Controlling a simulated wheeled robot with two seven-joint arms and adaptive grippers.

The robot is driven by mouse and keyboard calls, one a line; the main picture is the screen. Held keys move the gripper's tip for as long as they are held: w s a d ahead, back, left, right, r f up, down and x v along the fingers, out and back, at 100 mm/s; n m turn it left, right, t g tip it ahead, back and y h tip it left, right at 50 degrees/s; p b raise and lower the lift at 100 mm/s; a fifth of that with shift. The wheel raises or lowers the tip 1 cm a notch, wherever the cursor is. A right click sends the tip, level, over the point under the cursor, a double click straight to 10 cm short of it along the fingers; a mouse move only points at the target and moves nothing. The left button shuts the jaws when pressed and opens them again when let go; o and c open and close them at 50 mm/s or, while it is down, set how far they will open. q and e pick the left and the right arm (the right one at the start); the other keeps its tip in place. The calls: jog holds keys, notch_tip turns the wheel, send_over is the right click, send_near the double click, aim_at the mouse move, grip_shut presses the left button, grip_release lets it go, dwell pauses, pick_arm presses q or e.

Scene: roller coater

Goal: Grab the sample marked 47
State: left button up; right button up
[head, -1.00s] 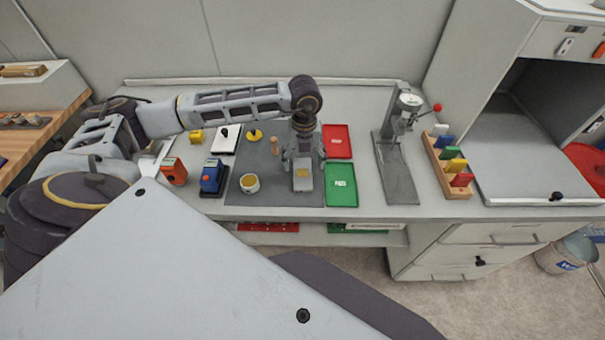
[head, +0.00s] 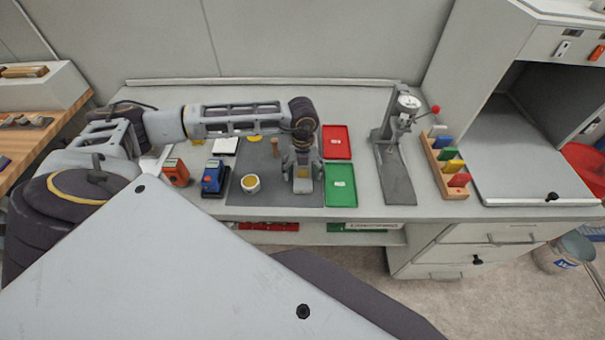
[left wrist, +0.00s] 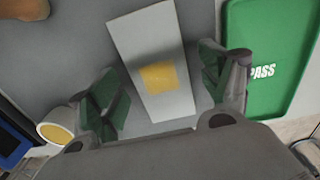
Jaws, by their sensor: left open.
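My left gripper (left wrist: 163,100) is open over a flat light-grey panel (left wrist: 150,48) with a yellow-orange patch, which lies on the dark grey mat (left wrist: 75,30). The panel runs between the two green-padded fingers in the left wrist view, with a gap on each side. In the head view my left gripper (head: 302,185) points down at the mat's right part and hides most of the panel. No number 47 can be read on the panel. My right gripper is not in view.
A green PASS tray (head: 341,198) lies just right of the gripper, with a red tray (head: 337,150) behind it. A cup of yellow stuff (head: 250,183) and a blue device (head: 213,177) stand to the left. A gauge stand (head: 395,165) is farther right.

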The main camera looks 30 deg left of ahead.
aim_at(302, 173)
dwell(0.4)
pick_arm(q)
jog(key=c, duration=1.1)
jog(key=shift+r, duration=0.1)
jog(key=shift+r+b, duration=0.9)
jog(key=shift+r, duration=4)
